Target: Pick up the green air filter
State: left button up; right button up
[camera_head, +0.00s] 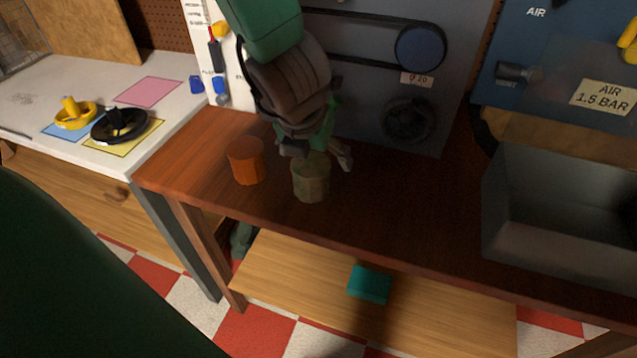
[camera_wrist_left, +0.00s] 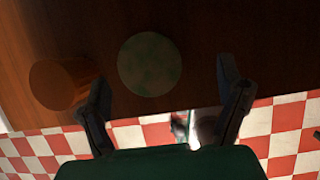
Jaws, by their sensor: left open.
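The green air filter (camera_head: 311,181) is a dull green, short cylinder standing upright on the dark wooden bench. In the left wrist view the green air filter (camera_wrist_left: 150,64) shows as a mottled round top, ahead of and between the fingers. My left gripper (camera_head: 318,160) is above and just behind the filter in the head view, partly hiding its top. In the left wrist view my left gripper (camera_wrist_left: 168,98) has its two fingers wide apart with nothing between them. An orange cylinder (camera_head: 247,161) stands just left of the filter. My right gripper is not seen.
The orange cylinder also shows in the left wrist view (camera_wrist_left: 62,84), close to the left finger. A grey bin (camera_head: 560,262) stands on the bench at right. A grey panel (camera_head: 375,105) rises behind. The bench (camera_head: 400,215) is clear between filter and bin.

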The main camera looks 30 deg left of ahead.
aim_at(306, 163)
pick_arm(q)
jog(key=a+f, duration=0.1)
jog(key=f+b, duration=0.1)
jog(key=a+f, duration=0.1)
jog(key=shift+w+a+f, duration=0.3)
jog(key=shift+w+f, duration=0.05)
jog(key=shift+f, duration=0.05)
jog(key=f, duration=0.1)
jog(key=w+f+b, duration=0.1)
jog(key=shift+w+d+f, duration=0.15)
jog(key=shift+d+f, duration=0.15)
jog(key=shift+f, duration=0.1)
jog(key=shift+d, duration=0.3)
jog(key=shift+d+r, duration=0.15)
jog(key=shift+d, duration=0.05)
jog(key=shift+a, duration=0.35)
jog(key=c, duration=1.2)
jog(key=shift+a, duration=0.35)
jog(key=shift+c, duration=0.5)
jog(key=shift+d, duration=0.1)
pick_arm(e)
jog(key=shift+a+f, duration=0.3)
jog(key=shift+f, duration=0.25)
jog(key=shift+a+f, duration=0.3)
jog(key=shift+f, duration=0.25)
